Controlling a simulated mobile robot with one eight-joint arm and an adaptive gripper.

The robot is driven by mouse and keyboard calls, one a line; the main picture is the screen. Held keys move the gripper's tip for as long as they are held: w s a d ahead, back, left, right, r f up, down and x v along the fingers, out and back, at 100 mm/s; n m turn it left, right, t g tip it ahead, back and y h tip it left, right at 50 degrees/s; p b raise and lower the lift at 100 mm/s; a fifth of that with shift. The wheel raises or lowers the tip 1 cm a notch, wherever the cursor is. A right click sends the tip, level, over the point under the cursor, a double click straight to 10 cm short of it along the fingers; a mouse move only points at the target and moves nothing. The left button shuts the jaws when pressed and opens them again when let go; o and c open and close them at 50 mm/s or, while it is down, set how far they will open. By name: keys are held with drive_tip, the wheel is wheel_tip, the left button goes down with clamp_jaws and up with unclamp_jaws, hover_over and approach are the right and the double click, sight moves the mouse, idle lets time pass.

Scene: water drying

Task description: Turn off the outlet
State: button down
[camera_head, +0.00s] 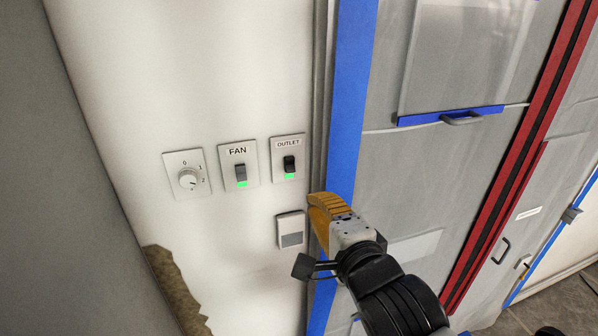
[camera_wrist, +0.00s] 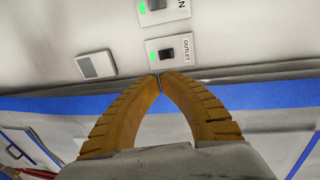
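The outlet switch (camera_head: 289,164) is a dark rocker on a white plate labelled OUTLET, with a green light lit below it. It also shows in the wrist view (camera_wrist: 166,54), just beyond my fingertips. My gripper (camera_head: 322,200) has orange ribbed fingers and is below and to the right of the outlet plate. In the wrist view the fingertips (camera_wrist: 158,76) meet at a point with nothing between them. They appear apart from the switch.
A FAN switch (camera_head: 241,173) with a green light and a dial (camera_head: 188,179) sit left of the outlet. A small grey box (camera_head: 291,230) is below. A blue-edged frame (camera_head: 351,90) and grey panels stand right. The wall above the switches is clear.

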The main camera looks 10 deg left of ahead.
sight(293, 172)
drive_tip(key=x, duration=1.4)
drive_tip(key=shift+w+p, duration=0.1)
drive_tip(key=shift+p, duration=0.25)
